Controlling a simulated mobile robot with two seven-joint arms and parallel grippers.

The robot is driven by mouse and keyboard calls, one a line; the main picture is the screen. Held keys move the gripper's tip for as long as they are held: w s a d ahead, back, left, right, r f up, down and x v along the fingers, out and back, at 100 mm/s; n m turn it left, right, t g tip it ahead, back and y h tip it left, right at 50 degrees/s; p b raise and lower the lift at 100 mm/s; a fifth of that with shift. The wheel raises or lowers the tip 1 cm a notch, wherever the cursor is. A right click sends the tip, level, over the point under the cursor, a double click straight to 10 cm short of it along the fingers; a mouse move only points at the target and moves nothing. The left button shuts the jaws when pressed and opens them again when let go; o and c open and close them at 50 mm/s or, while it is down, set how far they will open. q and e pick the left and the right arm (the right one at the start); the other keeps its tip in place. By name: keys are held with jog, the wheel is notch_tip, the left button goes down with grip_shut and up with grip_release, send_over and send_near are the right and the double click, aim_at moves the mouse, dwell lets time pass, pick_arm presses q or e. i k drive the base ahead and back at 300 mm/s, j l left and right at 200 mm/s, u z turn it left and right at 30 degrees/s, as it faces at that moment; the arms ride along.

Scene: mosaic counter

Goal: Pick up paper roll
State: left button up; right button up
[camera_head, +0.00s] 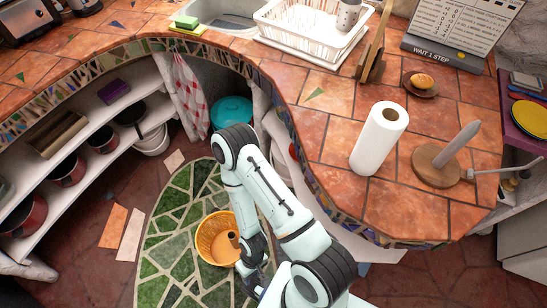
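The white paper roll (377,145) stands upright on the orange tiled counter (330,143), right of the picture's middle. Its brown core hole shows at the top. Just right of it is a round wooden holder base (432,171) with an upright light rod, which is empty. My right arm bends up and then down in front of the counter. My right gripper (256,281) hangs low over the floor, left of and well below the roll, and nothing shows in it. Its fingers are small and dark, so open or shut is unclear. My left gripper is out of view.
A white dish rack (290,37), a wooden stand (373,60), a small plate with a bun (421,82) and a calendar board (462,28) are farther back on the counter. An orange basket (208,236) sits on the floor mosaic. The curved counter edge lies between arm and roll.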

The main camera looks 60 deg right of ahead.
aim_at(386, 121)
jog(key=k+z, duration=0.1)
jog(key=z, duration=0.4)
jog(key=k+l+z, duration=0.1)
jog(key=z, duration=0.35)
jog(key=k+l+z, duration=0.1)
jog(key=z, duration=0.4)
jog(key=l+z, duration=0.1)
jog(key=z, duration=0.35)
jog(key=j+z, duration=0.1)
jog(key=z, duration=0.85)
